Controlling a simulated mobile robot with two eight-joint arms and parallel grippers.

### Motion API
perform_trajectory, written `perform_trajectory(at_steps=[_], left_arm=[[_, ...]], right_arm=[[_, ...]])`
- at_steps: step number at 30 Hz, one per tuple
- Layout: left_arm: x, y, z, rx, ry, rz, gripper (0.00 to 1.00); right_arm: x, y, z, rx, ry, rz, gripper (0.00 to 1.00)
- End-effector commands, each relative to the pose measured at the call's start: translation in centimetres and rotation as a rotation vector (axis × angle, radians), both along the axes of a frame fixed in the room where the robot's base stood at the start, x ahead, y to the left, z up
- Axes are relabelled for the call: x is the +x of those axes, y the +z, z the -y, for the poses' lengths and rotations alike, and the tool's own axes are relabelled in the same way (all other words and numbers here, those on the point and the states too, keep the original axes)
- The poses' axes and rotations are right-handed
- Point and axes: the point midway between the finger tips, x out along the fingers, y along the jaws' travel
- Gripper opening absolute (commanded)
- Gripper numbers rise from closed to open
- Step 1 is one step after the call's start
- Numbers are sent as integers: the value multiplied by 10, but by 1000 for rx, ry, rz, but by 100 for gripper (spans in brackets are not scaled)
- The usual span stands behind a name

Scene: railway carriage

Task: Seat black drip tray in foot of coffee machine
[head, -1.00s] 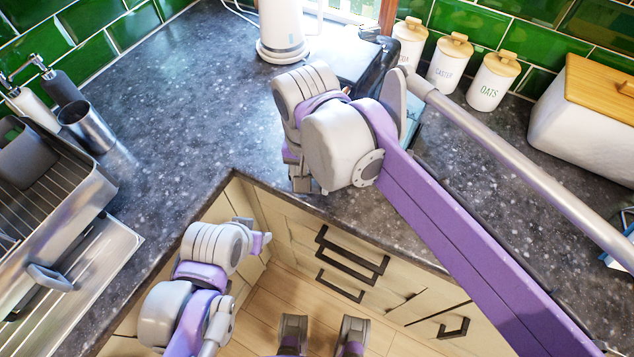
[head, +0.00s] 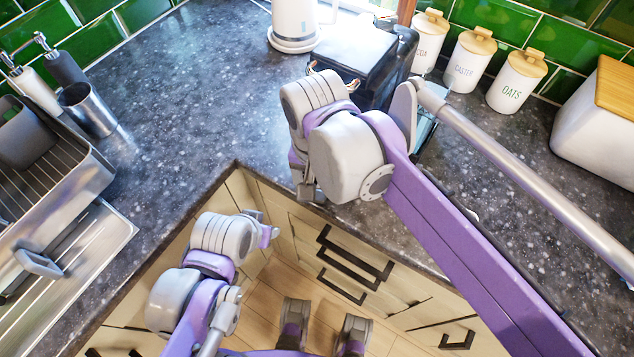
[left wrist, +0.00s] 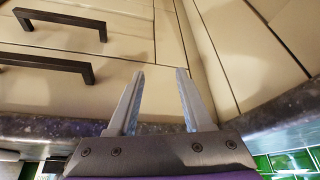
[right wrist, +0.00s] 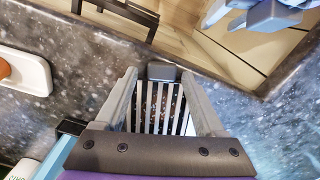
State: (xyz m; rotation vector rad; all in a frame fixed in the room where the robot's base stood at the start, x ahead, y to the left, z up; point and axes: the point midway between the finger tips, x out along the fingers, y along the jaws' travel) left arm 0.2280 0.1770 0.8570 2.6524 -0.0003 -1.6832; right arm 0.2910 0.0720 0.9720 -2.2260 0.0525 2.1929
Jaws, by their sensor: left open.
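The black drip tray (right wrist: 155,118), with pale slats across its top and a dark block at its end, fills the gap between the fingers of my right gripper (right wrist: 160,75) in the right wrist view. Both fingers appear to meet its sides. In the head view my right gripper (head: 306,190) is over the counter's inner corner; the arm hides most of the tray. The dark coffee machine (head: 352,52) stands behind that arm, its foot hidden. My left gripper (left wrist: 160,72) is open and empty, facing cabinet fronts. In the head view the left gripper (head: 268,228) hangs lower, beside the counter edge.
A white kettle (head: 292,25) is left of the machine. White canisters (head: 470,62) and a bread bin (head: 600,115) line the right back. A dish rack (head: 50,170) and metal cup (head: 88,108) are at left. The counter (head: 190,90) between is clear.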

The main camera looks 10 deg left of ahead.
Motion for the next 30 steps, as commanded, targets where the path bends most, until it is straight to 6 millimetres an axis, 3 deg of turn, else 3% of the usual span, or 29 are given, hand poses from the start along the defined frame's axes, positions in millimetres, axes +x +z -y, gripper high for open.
perform_trajectory(at_steps=[10,14,30], left_arm=[[0,1,0,0,0,0,50],[1,5,0,0,0,2,50],[3,18,0,0,0,6,50]], right_arm=[[0,1,0,0,0,0,82],[0,12,0,0,1,1,82],[-1,116,-2,0,1,0,82]])
